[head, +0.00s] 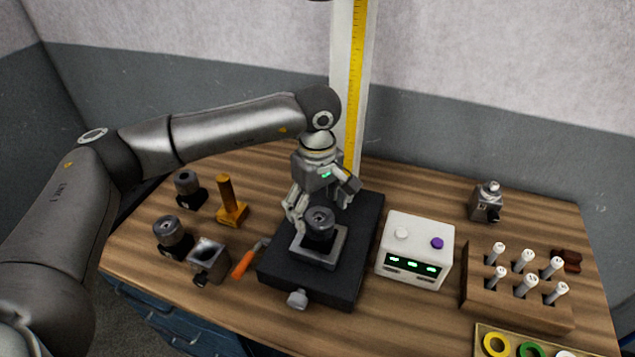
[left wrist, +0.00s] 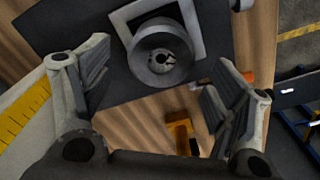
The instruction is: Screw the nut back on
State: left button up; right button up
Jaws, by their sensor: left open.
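A dark grey round part (head: 320,220) with a hole in its top stands upright in a square light-grey fixture (head: 322,258) on the black base plate (head: 278,265). It also shows in the left wrist view (left wrist: 160,62), with a slotted hole in its middle; I cannot tell whether a separate nut sits on it. My left gripper (head: 322,203) is open and points down at this part, its fingers apart on either side. In the left wrist view my left gripper (left wrist: 160,72) holds nothing. My right gripper is not in view.
Two round dark parts on blocks (head: 187,188) (head: 172,235), an orange post (head: 228,202), a metal block (head: 208,257) and an orange-handled tool (head: 245,262) lie left. A white control box (head: 416,245) and a wooden rack (head: 515,295) of several tools stand right.

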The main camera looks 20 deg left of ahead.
aim_at(318, 217)
pick_arm(q)
jog(key=shift+f+p, duration=0.4)
jog(key=shift+f, duration=1.3)
jog(key=c, duration=1.2)
jog(key=shift+f+b, duration=0.15)
jog(key=shift+b, duration=0.25)
jog(key=m+b, duration=0.5)
jog(key=m, duration=0.2)
jog(key=shift+d+f+b, duration=0.1)
jog(key=shift+d+b, duration=0.05)
jog(key=shift+b, duration=0.15)
jog(key=shift+m+b, duration=0.4)
jog(key=shift+m, duration=0.5)
jog(key=shift+r, duration=0.2)
